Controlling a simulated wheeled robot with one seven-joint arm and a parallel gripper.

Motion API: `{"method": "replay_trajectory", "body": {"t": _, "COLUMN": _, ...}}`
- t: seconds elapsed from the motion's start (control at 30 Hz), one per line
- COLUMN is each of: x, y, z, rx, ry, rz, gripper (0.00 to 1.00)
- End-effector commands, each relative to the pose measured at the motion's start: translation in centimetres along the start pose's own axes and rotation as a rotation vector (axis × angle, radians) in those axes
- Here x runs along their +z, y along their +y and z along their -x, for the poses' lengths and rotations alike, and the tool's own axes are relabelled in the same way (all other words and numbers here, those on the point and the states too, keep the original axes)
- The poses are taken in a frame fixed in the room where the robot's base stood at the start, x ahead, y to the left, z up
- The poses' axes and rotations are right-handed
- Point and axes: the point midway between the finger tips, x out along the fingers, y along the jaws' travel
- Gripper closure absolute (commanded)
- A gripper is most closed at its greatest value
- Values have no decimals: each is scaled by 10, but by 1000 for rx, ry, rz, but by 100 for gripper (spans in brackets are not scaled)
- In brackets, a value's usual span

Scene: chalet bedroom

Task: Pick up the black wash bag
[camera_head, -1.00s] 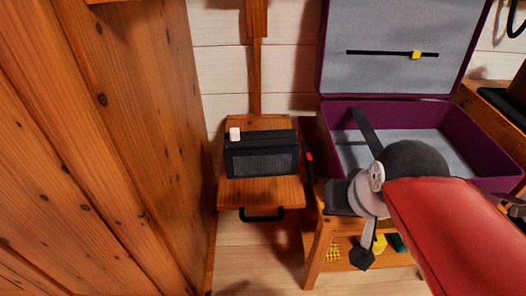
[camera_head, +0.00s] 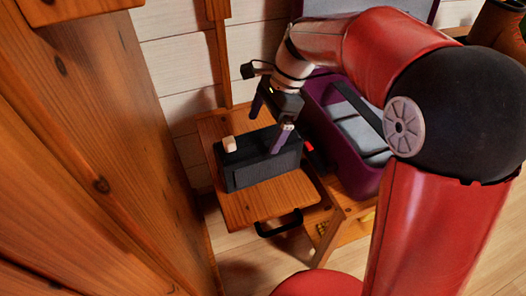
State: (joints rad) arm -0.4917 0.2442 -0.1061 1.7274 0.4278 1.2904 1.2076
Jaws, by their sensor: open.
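The black wash bag (camera_head: 250,172) is a dark, box-shaped bag standing on a small wooden stand (camera_head: 252,208). My gripper (camera_head: 269,126) is open and points down at the top of the bag, at its right half. One finger appears behind the bag's top and the other in front of it, overlapping its upper face. I cannot tell whether the fingers touch the bag. My gripper hides part of the bag's top.
A small white item (camera_head: 230,144) is at the bag's top left. An open purple suitcase (camera_head: 340,166) with grey lining lies right of the stand. A red item (camera_head: 308,147) sits between them. A wooden wall (camera_head: 120,190) closes the left side. A black handle (camera_head: 280,225) juts from the stand's front.

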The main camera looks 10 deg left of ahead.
Motion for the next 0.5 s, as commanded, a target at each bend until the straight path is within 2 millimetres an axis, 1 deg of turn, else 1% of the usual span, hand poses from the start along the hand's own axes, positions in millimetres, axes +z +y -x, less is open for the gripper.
{"method": "replay_trajectory", "body": {"t": 0.03, "x": 0, "y": 0, "z": -7, "rx": 1, "ry": 0, "rz": 0, "gripper": 0}}
{"method": "replay_trajectory", "body": {"t": 0.17, "x": 0, "y": 1, "z": -22, "rx": 1, "ry": 1, "rz": 2, "gripper": 0}}
{"method": "replay_trajectory", "body": {"t": 0.4, "x": 1, "y": 3, "z": -57, "rx": 1, "ry": 1, "rz": 3, "gripper": 0}}
{"method": "replay_trajectory", "body": {"t": 0.5, "x": 0, "y": 3, "z": -65, "rx": 1, "ry": 2, "rz": 3, "gripper": 0}}
